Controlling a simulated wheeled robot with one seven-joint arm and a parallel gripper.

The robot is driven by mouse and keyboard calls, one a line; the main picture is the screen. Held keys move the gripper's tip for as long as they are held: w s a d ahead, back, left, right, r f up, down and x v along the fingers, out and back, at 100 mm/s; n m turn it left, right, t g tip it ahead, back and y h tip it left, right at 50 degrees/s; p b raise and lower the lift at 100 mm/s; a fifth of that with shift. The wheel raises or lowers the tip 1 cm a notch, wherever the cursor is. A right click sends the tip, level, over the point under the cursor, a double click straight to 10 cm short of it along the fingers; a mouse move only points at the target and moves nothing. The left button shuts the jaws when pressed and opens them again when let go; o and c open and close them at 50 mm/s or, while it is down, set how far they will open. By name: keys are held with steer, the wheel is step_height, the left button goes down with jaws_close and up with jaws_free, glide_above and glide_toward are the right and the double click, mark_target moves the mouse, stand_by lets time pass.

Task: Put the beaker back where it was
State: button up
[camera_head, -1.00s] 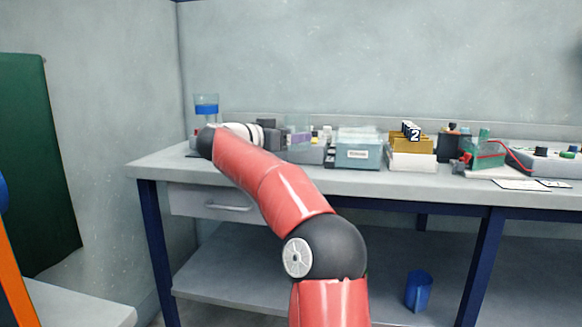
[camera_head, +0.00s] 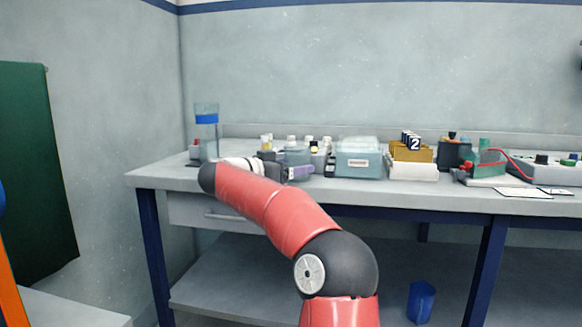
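A small clear beaker (camera_head: 298,158) with a purple band sits at the end of my arm, in front of the vials at the left-middle of the bench. My gripper (camera_head: 288,170) is beside it and appears shut on it; the fingertips are small and partly hidden. The beaker looks upright and low, near the bench top (camera_head: 400,195). I cannot tell whether its base touches the bench.
A tall clear cylinder (camera_head: 206,140) with a blue band stands at the left end. Behind the beaker are several vials (camera_head: 313,147). To the right stand a teal box (camera_head: 358,160), a yellow rack (camera_head: 412,153) marked 2, and wired equipment (camera_head: 488,160). A blue cup (camera_head: 421,302) is on the lower shelf.

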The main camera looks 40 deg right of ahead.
steer(key=shift+o, duration=0.3)
steer(key=shift+r, duration=0.1)
steer(key=shift+a, duration=0.3)
steer(key=a, duration=1.1)
steer(key=shift+s+a+r, duration=0.2)
steer(key=shift+s+r, duration=0.05)
steer(key=shift+r, duration=0.05)
steer(key=shift+s, duration=0.1)
